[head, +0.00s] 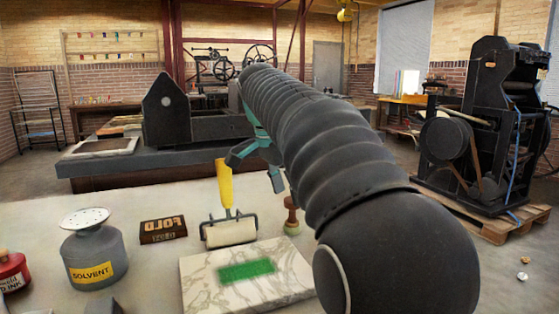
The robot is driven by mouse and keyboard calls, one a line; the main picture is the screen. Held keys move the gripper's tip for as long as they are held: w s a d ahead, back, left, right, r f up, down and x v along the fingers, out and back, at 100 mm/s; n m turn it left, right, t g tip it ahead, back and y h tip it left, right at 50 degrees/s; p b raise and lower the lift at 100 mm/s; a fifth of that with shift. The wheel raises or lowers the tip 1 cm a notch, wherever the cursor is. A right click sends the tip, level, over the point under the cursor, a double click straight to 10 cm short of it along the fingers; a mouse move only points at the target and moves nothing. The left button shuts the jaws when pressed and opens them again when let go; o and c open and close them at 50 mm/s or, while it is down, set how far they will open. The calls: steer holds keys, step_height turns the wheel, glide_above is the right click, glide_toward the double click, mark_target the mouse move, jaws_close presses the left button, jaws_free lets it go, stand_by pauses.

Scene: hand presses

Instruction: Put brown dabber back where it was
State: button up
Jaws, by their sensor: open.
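The brown dabber (291,215) stands upright on the white table, behind the right back corner of the marble slab. Its foot looks pale green. My gripper (253,172) is teal and open, a little above and to the left of the dabber. One finger hangs close to the dabber's top in the picture; I cannot tell whether they touch. My dark ribbed arm hides the area right of the dabber and part of the gripper.
The marble slab (205,280) bears a green ink patch (246,271). A roller (230,232) with a yellow handle (224,183) stands left of the dabber. A dark FOLD block (163,229), a grey solvent can (94,255) and a red ink can (12,272) stand further left.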

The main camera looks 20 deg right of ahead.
steer(key=v, duration=0.8)
steer(key=shift+r+p, duration=0.3)
steer(key=shift+p, duration=0.05)
